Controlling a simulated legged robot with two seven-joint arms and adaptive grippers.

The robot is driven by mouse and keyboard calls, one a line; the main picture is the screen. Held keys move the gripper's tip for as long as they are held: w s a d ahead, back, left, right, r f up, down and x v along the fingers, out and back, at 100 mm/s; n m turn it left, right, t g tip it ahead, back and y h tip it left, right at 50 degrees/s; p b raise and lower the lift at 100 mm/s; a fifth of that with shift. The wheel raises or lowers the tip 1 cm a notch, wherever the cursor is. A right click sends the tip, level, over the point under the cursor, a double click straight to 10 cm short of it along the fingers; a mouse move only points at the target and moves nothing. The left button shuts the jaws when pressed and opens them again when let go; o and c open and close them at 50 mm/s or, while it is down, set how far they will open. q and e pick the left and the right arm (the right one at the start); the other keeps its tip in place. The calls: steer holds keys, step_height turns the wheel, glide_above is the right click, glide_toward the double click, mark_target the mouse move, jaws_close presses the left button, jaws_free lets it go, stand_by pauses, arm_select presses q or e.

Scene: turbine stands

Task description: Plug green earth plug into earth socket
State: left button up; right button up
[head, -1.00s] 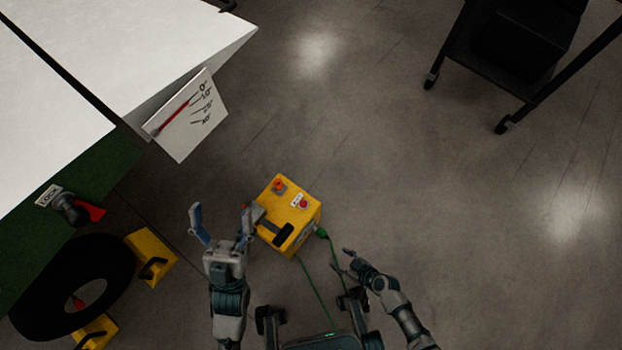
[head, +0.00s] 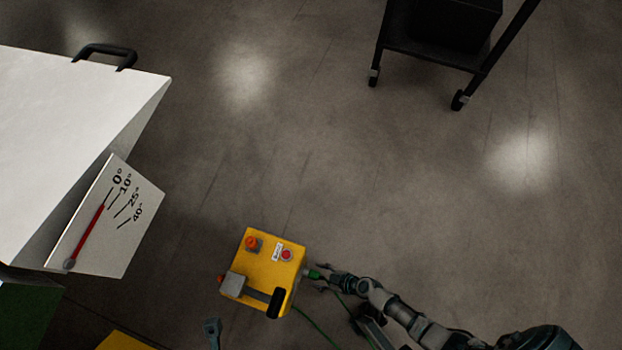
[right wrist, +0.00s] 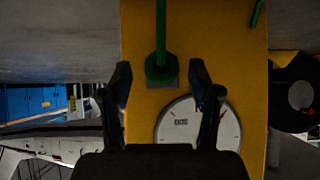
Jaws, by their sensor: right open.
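The yellow box (head: 262,262) stands on the floor at bottom centre in the head view. The green plug (head: 314,274) is at its right side. In the right wrist view the green plug (right wrist: 160,68) sits against a grey square (right wrist: 163,84) on the yellow face; I cannot tell how deep. My right gripper (head: 323,279) is at the plug. In the right wrist view the right gripper's fingers (right wrist: 160,75) are open, one on each side of the plug, apart from it. Only a bit of my left gripper (head: 213,332) shows at the bottom edge, left of the box.
A white dial (right wrist: 185,122) is below the plug on the same face. A green cable (head: 318,327) runs down from the box. A white slab with an angle plate (head: 107,220) is at left, and a black cart (head: 430,45) at top right. The floor on the right is clear.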

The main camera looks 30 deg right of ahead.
steer(key=shift+w+a+f, duration=0.35)
steer(key=shift+f, duration=0.1)
stand_by(0.3)
jaws_close()
